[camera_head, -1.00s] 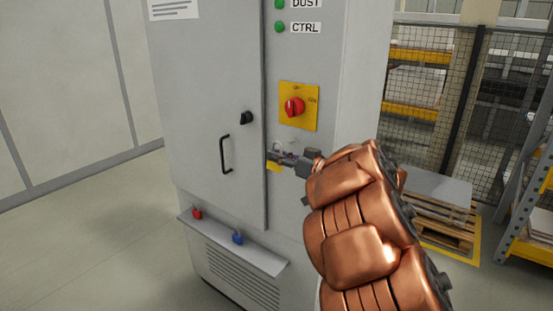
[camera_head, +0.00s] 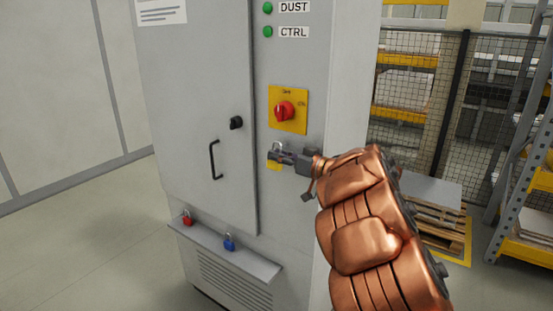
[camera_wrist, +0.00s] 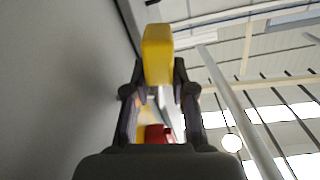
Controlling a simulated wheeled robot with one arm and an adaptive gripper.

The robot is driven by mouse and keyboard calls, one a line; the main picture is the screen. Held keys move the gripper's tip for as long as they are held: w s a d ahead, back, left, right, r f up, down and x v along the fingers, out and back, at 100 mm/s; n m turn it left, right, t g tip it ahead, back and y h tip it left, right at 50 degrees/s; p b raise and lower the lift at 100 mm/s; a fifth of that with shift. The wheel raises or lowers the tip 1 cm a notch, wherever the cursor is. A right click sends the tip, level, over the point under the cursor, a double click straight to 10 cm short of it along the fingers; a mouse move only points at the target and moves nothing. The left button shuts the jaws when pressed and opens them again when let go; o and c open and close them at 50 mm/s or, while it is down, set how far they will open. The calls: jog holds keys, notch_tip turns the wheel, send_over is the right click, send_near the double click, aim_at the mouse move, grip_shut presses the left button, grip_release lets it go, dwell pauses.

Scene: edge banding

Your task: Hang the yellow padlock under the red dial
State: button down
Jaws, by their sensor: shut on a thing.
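The red dial (camera_head: 284,111) sits on a yellow plate (camera_head: 289,125) on the grey cabinet front; part of the dial shows low in the wrist view (camera_wrist: 157,134). My gripper (camera_head: 275,156) is shut on the yellow padlock (camera_head: 274,166), just below the plate and a little left of the dial. The padlock's grey shackle (camera_head: 277,147) points up above the fingers. In the wrist view the yellow padlock body (camera_wrist: 157,55) is between the two fingertips. Whether the shackle touches the plate or passes through a hole there, I cannot tell.
A small ledge (camera_head: 255,266) low on the cabinet holds a red padlock (camera_head: 187,219) and a blue padlock (camera_head: 229,242). A black door handle (camera_head: 214,160) and a black knob (camera_head: 236,123) are left of my gripper. Pallets (camera_head: 432,225) and shelving stand at the right.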

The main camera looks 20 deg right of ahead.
jog(key=shift+w+d+p, duration=0.45)
jog(key=shift+d+p, duration=0.1)
jog(key=shift+d, duration=0.25)
